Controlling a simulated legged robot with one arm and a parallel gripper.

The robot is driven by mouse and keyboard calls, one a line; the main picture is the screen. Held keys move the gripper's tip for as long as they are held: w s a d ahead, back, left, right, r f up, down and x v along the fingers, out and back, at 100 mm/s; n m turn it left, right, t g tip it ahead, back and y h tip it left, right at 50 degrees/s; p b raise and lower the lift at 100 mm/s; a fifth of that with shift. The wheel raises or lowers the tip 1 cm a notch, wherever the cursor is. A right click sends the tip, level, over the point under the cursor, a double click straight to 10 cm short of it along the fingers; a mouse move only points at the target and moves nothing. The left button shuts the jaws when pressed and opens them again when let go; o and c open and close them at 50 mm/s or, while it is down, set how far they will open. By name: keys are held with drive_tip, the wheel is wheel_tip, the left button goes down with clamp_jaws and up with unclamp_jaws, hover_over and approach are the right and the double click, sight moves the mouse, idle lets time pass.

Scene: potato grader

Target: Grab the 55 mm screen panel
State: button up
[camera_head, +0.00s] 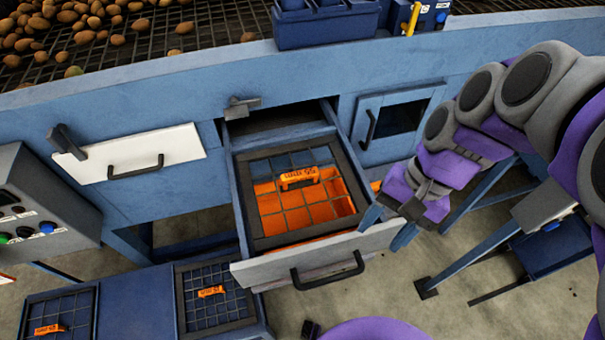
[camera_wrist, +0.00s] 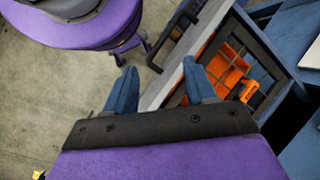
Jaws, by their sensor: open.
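A dark-framed screen panel (camera_head: 245,202) with a wire grid lies in the open drawer (camera_head: 370,238). Its orange handle (camera_head: 298,177) carries a label that I cannot read with certainty. Two similar panels with orange tags, one (camera_head: 182,300) nearer the drawer and one (camera_head: 88,300) further left, lie in the low blue rack. Their sizes are too small to read. My gripper (camera_head: 388,226) is open and empty, by the drawer's right front corner. In the wrist view, its blue fingers (camera_wrist: 160,68) are apart, with the drawer's front edge beyond them and the orange handle (camera_wrist: 248,90) to the right.
The blue grader body (camera_head: 200,85) stands behind the drawer, with potatoes (camera_head: 85,25) on its mesh deck. A closed white drawer (camera_head: 135,155) and a control box (camera_head: 35,205) are at left. A blue frame leg (camera_head: 460,250) stands at right.

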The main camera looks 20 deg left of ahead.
drive_tip(key=w+a+m+g+y, duration=0.2)
drive_tip(key=w+a+m+y, duration=0.35)
drive_tip(key=w, duration=0.85)
drive_tip(key=w+f+m+g+y, duration=0.1)
drive_tip(key=w+f+m, duration=0.1)
drive_tip(key=w+f, duration=0.3)
drive_tip(key=w+f+m+y, duration=0.2)
drive_tip(key=w+f, duration=0.1)
drive_tip(key=w, duration=0.5)
approach(304, 172)
drive_tip(key=shift+h, duration=0.25)
drive_tip(key=x, duration=0.4)
drive_tip(key=shift+w+a, duration=0.1)
drive_tip(key=shift+a, duration=0.3)
drive_tip(key=x, duration=0.4)
drive_tip(key=shift+s, duration=0.4)
drive_tip(key=shift+s+a+f, duration=0.1)
drive_tip(key=shift+a+f, duration=0.1)
drive_tip(key=shift+a, duration=0.2)
clamp_jaws()
